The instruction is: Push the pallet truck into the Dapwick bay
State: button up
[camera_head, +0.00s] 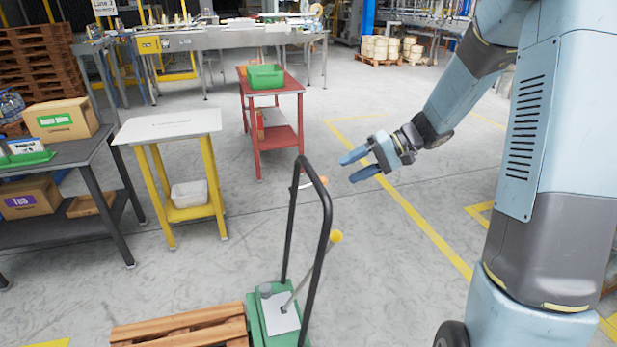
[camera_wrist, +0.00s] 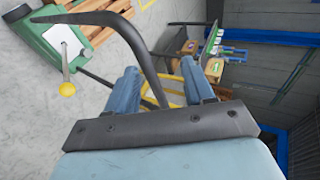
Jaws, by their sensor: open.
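The pallet truck (camera_head: 268,312) stands at the lower middle of the head view. It has a green body, a black looped handle (camera_head: 326,220) and a lever with a yellow knob (camera_head: 336,237). A wooden pallet (camera_head: 185,330) sits at its left. My gripper (camera_head: 356,166) is open, with blue fingers pointing left, to the right of the handle's top. In the wrist view the black handle (camera_wrist: 142,45) curves across, and its lower end passes between the fingers (camera_wrist: 155,85); contact cannot be told. No sign reading Dapwick is legible.
A yellow-legged table (camera_head: 167,127) and a dark bench with boxes (camera_head: 65,150) stand left. A red table (camera_head: 272,88) with a green bin (camera_head: 265,76) stands behind the truck. Yellow floor lines (camera_head: 420,221) cross clear floor at right. Stacked pallets (camera_head: 38,65) stand far left.

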jog(key=w+d+f+m+t+y, duration=0.1)
jog(key=w+f+m+t+y, duration=0.2)
jog(key=w+f, duration=0.4)
jog(key=w+a+f+n, duration=0.1)
jog(key=w+a, duration=0.2)
jog(key=a, duration=1)
jog(key=shift+f+y, duration=0.4)
jog(key=shift+s+f, duration=0.1)
grip_shut()
